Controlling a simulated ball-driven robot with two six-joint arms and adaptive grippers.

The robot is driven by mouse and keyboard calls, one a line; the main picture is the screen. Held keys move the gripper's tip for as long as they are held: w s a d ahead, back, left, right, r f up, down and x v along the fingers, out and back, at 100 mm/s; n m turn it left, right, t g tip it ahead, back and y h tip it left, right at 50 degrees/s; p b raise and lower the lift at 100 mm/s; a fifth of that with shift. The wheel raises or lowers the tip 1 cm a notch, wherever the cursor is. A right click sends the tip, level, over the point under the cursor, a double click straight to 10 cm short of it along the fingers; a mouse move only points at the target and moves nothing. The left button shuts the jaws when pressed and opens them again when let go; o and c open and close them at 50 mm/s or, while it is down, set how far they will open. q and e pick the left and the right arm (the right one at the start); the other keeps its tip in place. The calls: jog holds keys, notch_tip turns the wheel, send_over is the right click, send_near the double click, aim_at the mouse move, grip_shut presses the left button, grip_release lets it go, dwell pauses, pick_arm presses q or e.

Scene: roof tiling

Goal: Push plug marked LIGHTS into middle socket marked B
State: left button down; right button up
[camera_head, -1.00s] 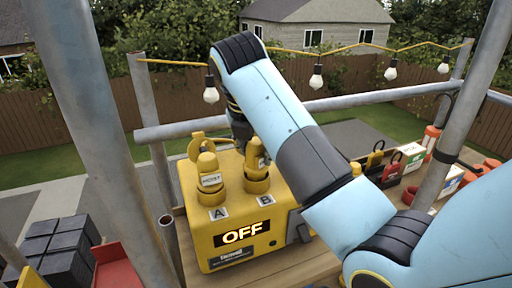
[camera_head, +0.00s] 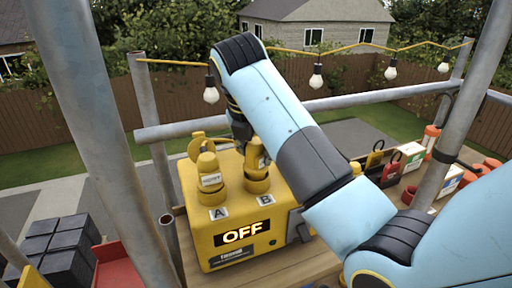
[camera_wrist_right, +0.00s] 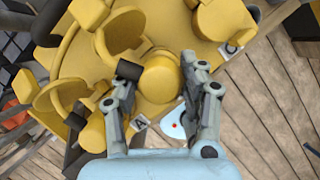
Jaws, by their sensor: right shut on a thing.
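The yellow power box (camera_head: 193,240) shows a lit OFF sign on its front. A plug marked HOIST (camera_head: 209,178) stands in the left socket, A. A second yellow plug (camera_head: 258,155) is upright at the middle socket, B (camera_head: 257,185); its marking is mostly hidden, and I cannot tell how deep it sits. My right gripper (camera_head: 240,128) comes down on this plug from above, partly hidden by my arm. In the right wrist view, its two fingers (camera_wrist_right: 162,92) are on either side of the yellow plug (camera_wrist_right: 160,76). My left gripper is not in view.
Metal scaffold poles (camera_head: 150,130) stand around the box, with a string of bulbs (camera_head: 316,77) behind. Dark tiles (camera_head: 65,245) lie at the lower left. Red and black padlock-like items (camera_head: 391,170) and small boxes stand at the right. My right arm hides the box's right side.

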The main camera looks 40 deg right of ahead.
jog(key=shift+f+b, duration=0.4)
jog(key=shift+f, duration=0.2)
dwell(0.4)
jog(key=o, duration=1)
jog(key=p+v, duration=0.7)
jog(key=v, duration=0.1)
jog(key=shift+r, duration=0.1)
jog(key=p+v, duration=0.1)
jog(key=v, duration=0.1)
jog(key=shift+s+a+r+p, duration=0.15)
jog(key=shift+s+r+p, duration=0.05)
jog(key=shift+r+p, duration=0.15)
